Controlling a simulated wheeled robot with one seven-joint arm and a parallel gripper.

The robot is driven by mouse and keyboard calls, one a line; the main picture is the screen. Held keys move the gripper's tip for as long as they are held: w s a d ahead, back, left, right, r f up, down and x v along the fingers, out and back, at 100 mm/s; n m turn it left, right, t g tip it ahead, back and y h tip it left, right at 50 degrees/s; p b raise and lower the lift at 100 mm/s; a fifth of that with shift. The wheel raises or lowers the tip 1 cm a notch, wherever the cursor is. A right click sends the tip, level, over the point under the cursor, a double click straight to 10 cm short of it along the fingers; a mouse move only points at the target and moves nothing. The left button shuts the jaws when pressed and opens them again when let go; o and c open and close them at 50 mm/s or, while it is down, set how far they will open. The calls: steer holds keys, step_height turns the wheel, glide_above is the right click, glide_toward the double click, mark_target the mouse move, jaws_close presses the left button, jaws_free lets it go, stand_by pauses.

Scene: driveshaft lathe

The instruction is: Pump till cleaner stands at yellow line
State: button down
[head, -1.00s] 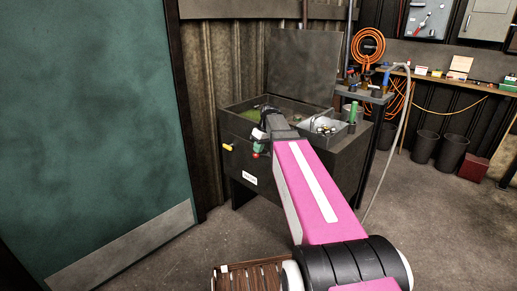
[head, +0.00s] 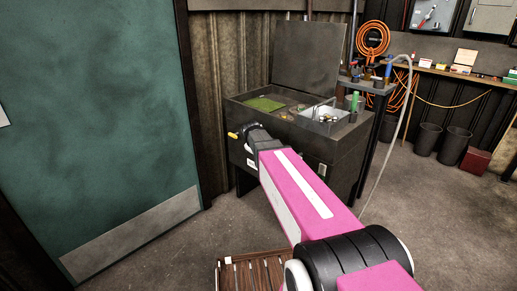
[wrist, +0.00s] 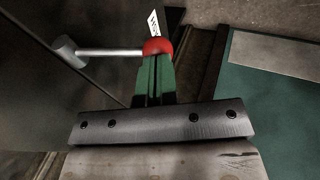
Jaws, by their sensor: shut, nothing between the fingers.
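The dark parts washer (head: 290,145) stands against the wall with its lid (head: 306,55) raised. Its open basin has a green patch (head: 265,104) at the left. A yellow handle (head: 233,136) sticks out at its left front. In the wrist view a grey rod (wrist: 108,52) runs from a round grey end to a red knob (wrist: 158,46). My gripper (wrist: 155,62) is shut, its green fingers together, with the tips right at the red knob; I cannot tell whether they touch. In the head view my arm hides the fingers and knob. I make out no yellow line or cleaner level.
A grey tray (head: 325,118) with small parts sits on the washer's right side. A green door (head: 95,130) stands at the left. A slatted wooden mat (head: 255,270) lies on the floor near my arm. Black bins (head: 428,139) stand at the back right.

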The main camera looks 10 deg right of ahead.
steer(key=shift+f, duration=0.95)
steer(key=a+v, duration=0.1)
steer(key=v, duration=1.3)
steer(key=shift+s, duration=0.4)
steer(key=s+d+f+m+g+y, duration=0.1)
steer(key=s+d+f+m+g, duration=0.1)
steer(key=s+f, duration=0.6)
steer(key=s+d+f+m+g+y, duration=0.1)
steer(key=s+d+f+m+g, duration=0.1)
steer(key=s+f+m, duration=0.3)
steer(key=s+d+f, duration=0.1)
steer(key=s+f, duration=0.3)
steer(key=f, duration=0.3)
steer(key=shift+s+d+f+m+g, duration=0.15)
steer(key=shift+s+f+m+g, duration=0.05)
steer(key=shift+s+m+g, duration=0.1)
